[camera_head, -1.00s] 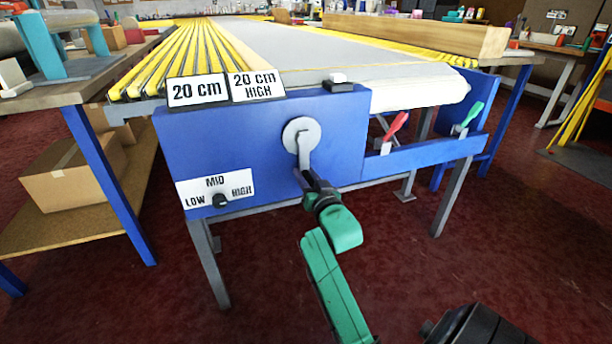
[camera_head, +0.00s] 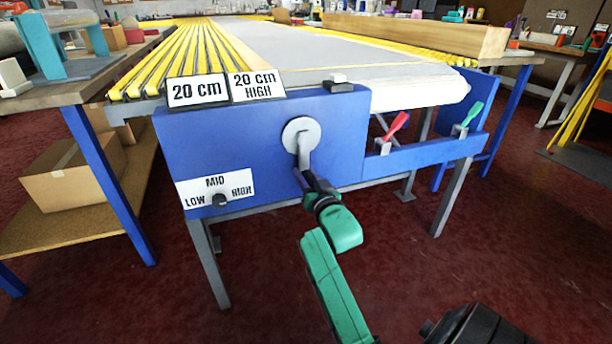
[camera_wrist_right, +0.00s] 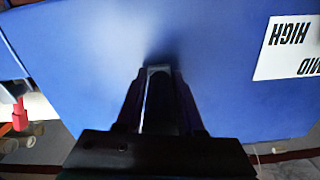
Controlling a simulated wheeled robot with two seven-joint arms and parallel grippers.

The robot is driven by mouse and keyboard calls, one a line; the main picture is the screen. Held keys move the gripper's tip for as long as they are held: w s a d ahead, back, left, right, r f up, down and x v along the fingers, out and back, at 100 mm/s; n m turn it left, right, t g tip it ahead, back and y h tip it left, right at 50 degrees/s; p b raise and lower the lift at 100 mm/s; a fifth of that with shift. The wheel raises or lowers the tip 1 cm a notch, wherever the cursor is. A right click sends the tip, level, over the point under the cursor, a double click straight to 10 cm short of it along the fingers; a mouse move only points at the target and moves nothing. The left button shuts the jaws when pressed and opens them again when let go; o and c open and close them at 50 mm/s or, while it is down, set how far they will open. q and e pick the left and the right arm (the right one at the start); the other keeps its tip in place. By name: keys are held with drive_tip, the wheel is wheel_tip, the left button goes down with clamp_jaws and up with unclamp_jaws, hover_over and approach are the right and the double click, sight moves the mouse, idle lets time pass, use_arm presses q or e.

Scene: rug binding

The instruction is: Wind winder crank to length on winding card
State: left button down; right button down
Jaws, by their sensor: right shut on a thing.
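The winder crank has a round grey hub (camera_head: 301,136) on the blue front panel (camera_head: 250,165), with its arm hanging straight down. My right gripper (camera_head: 306,182) is shut on the crank handle at the lower end of that arm. The right wrist view shows the two dark fingers (camera_wrist_right: 158,95) closed around the grey handle, close to the blue panel. The handle is mostly hidden by the fingers. My left gripper is not in view.
A black selector knob (camera_head: 220,200) sits under a LOW/MID/HIGH label (camera_head: 215,186). A red lever (camera_head: 396,127) and a green lever (camera_head: 470,116) stand on the blue rail to the right. A white roll (camera_head: 425,94) lies above the rail. The floor in front is open.

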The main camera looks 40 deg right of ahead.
drive_tip(key=shift+w+a+r+m+p, duration=0.1)
drive_tip(key=shift+a+r+m+p, duration=0.3)
drive_tip(key=shift+p, duration=0.55)
drive_tip(key=shift+f+m, duration=0.3)
drive_tip(key=shift+f, duration=0.05)
drive_tip(key=shift+w+a+f, duration=0.1)
drive_tip(key=c, duration=0.8)
unclamp_jaws()
drive_tip(key=shift+o, duration=1)
drive_tip(key=shift+a, duration=0.1)
